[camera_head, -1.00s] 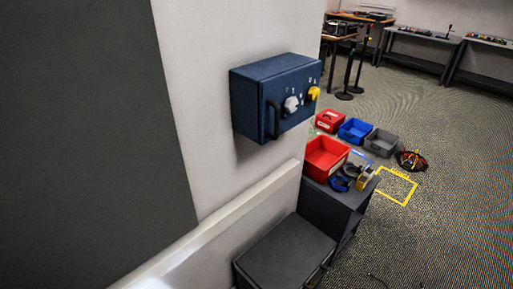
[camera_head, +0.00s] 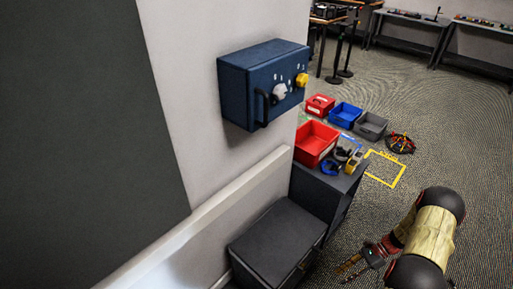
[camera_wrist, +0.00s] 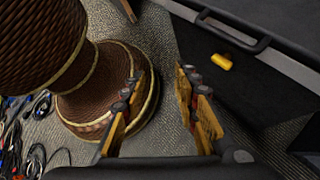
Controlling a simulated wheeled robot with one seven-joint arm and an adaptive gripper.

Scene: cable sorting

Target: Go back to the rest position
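My gripper (camera_head: 346,270) is at the lower right in the head view, in front of the dark low cabinet. In the wrist view my gripper (camera_wrist: 160,85) has its two fingers spread apart with nothing between them. A tangle of several cables (camera_wrist: 15,135) lies on the floor at the left edge of the wrist view. A bundle of colored cables (camera_head: 400,143) lies on the floor in the head view, well away from the gripper.
A blue wall box (camera_head: 240,92) with a handle and knobs hangs at the centre. A dark cabinet (camera_head: 272,235) stands below it, beside a unit carrying a red bin (camera_head: 315,140). Red, blue (camera_head: 346,116) and grey (camera_head: 371,125) bins and a yellow floor outline (camera_head: 398,178) lie beyond.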

